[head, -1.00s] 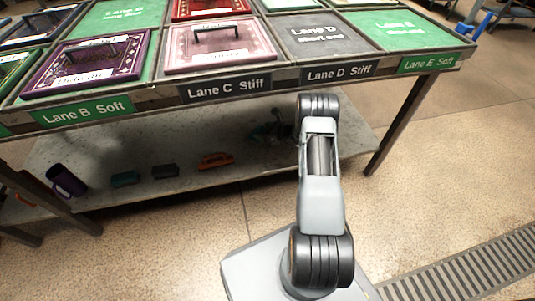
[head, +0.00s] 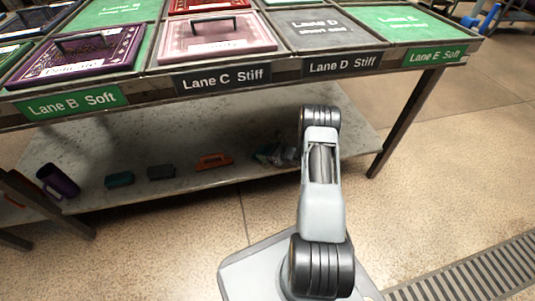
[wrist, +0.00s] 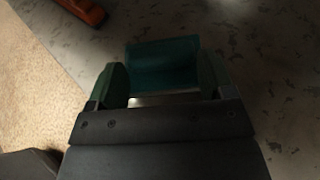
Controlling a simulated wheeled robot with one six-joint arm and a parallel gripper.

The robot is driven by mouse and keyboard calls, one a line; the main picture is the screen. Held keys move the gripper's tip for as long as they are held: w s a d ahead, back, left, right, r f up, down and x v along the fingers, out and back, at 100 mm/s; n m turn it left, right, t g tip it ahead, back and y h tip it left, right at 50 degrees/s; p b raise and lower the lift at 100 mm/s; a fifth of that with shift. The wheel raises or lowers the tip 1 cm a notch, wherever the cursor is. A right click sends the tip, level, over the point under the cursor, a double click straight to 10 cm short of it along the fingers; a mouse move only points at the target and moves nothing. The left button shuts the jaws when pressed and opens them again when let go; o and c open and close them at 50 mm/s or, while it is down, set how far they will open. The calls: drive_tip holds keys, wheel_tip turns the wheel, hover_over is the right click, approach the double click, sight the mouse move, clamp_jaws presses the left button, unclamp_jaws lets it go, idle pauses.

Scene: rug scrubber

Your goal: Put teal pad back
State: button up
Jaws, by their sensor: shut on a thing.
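In the wrist view a teal pad (wrist: 163,66) sits between the two fingers of my gripper (wrist: 164,78), which is shut on it. The pad is over the grey lower shelf; I cannot tell if it touches the shelf. In the head view my gripper (head: 276,154) is under the table, low over the shelf (head: 120,145), right of the orange piece. It is small and shaded there, and my arm hides part of the space. Another teal-looking piece (head: 120,180) lies on the shelf at the left.
On the shelf are a purple mug-like thing (head: 58,181), a grey piece (head: 161,172) and an orange piece (head: 213,161), also in the wrist view (wrist: 84,10). The tabletop edge (head: 225,78) overhangs my gripper. A table leg (head: 405,122) stands at right.

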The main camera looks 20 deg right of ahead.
drive_tip(key=shift+f, duration=0.1)
drive_tip(key=o, duration=0.9)
